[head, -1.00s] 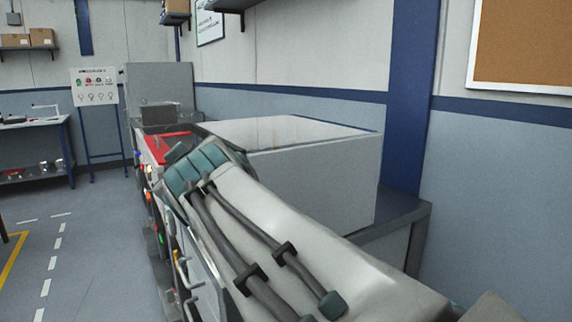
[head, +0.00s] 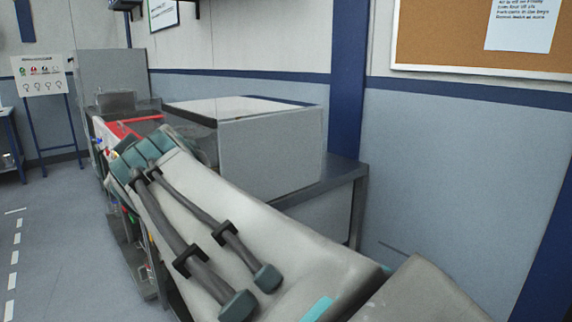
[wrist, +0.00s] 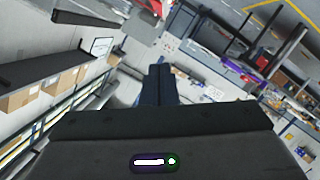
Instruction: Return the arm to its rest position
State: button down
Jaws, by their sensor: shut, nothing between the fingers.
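My arm (head: 235,215) reaches across the head view from the lower right toward the middle left, in front of a grey box-shaped machine. The gripper's fingers do not show in the head view. In the wrist view my gripper (wrist: 159,72) points away from the camera with its two dark fingers together and nothing visible between them. The wrist view is tilted.
The grey box-shaped machine (head: 270,150) stands on a dark bench (head: 345,172) close behind my arm. A sign stand (head: 42,88) is at the left. Open floor (head: 55,225) lies at the lower left. Shelves with boxes (wrist: 40,95) show in the wrist view.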

jog(key=w+d+f+m+g+h+p, duration=0.1)
jog(key=d+f+m+h+p, duration=0.25)
jog(key=d, duration=0.75)
jog(key=w+d+m+g+h+p, duration=0.2)
jog(key=d+m+h+p, duration=0.15)
jog(key=d+p, duration=0.5)
jog(key=s+d+f+m+g+p, duration=0.3)
jog(key=s+d+p, duration=0.1)
jog(key=s+d, duration=0.3)
jog(key=s+d+f+m+g+h+p, duration=0.1)
jog(key=s+d+f+m+g+p, duration=0.2)
jog(key=s+d, duration=0.5)
jog(key=d+f+g+p, duration=0.1)
jog(key=d, duration=0.2)
jog(key=shift+s+d+m+p, duration=0.3)
jog(key=shift+d+m, duration=0.05)
jog(key=shift+m, duration=0.05)
